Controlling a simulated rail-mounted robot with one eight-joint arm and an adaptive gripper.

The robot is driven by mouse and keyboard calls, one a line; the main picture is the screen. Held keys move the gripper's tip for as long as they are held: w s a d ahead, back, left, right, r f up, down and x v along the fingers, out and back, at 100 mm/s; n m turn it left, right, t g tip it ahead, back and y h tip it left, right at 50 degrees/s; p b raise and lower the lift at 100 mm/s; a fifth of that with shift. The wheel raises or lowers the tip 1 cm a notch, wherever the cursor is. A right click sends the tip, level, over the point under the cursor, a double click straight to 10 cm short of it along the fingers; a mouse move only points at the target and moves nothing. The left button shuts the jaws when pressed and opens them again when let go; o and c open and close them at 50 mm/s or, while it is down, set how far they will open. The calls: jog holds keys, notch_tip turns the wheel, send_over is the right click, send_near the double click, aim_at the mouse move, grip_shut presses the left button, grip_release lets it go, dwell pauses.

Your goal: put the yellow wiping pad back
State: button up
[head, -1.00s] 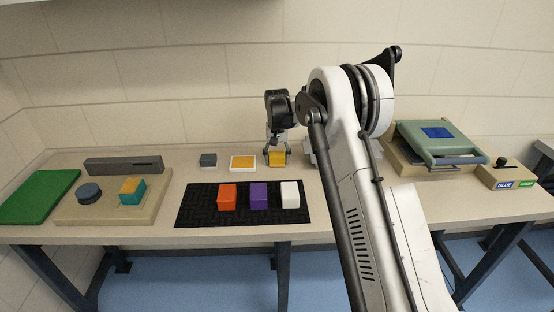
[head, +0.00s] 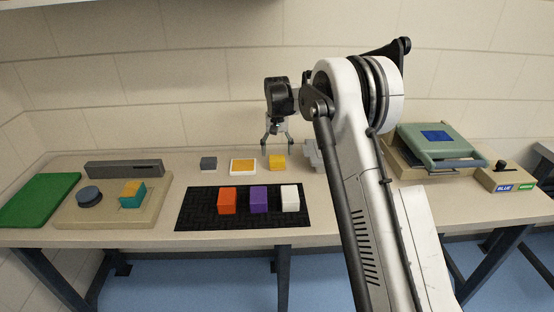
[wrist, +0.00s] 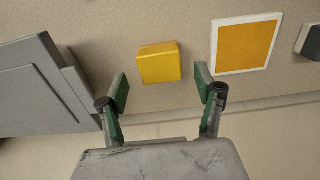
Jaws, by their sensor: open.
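The yellow wiping pad (head: 277,162) lies on the table at the back, just right of a white-framed square with an orange-yellow middle (head: 243,166). In the wrist view the pad (wrist: 159,63) lies flat, apart from the framed square (wrist: 245,45). My gripper (head: 277,149) is above and behind the pad, with its fingers spread. In the wrist view my gripper (wrist: 163,90) is open and empty, and the pad shows beyond the fingertips, touching neither.
A dark grey block (head: 208,162) stands left of the framed square. A black mat (head: 190,208) in front holds orange (head: 227,201), purple (head: 259,200) and white blocks (head: 290,199). A green press (head: 437,146) stands at right. A light grey object (head: 312,155) is close right of the pad.

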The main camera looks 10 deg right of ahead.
aim_at(277, 158)
jog(key=s+r+t, duration=0.1)
jog(key=s+r, duration=0.4)
jog(key=r, duration=0.3)
jog(key=s+r+t, duration=0.1)
jog(key=s+r, duration=0.3)
jog(key=r, duration=0.5)
jog(key=s+r+t, duration=0.1)
jog(key=s+r, duration=0.2)
jog(key=s, duration=0.4)
jog(key=s+r+t, duration=0.1)
jog(key=s+r, duration=0.2)
jog(key=s, duration=0.5)
jog(key=s+f+n+t, duration=0.1)
jog(key=s+f, duration=0.2)
jog(key=s, duration=0.9)
jog(key=s+f+t, duration=0.2)
jog(key=s+f, duration=0.2)
jog(key=s, duration=0.9)
jog(key=shift+f+n, duration=0.3)
jog(key=shift+n, duration=0.1)
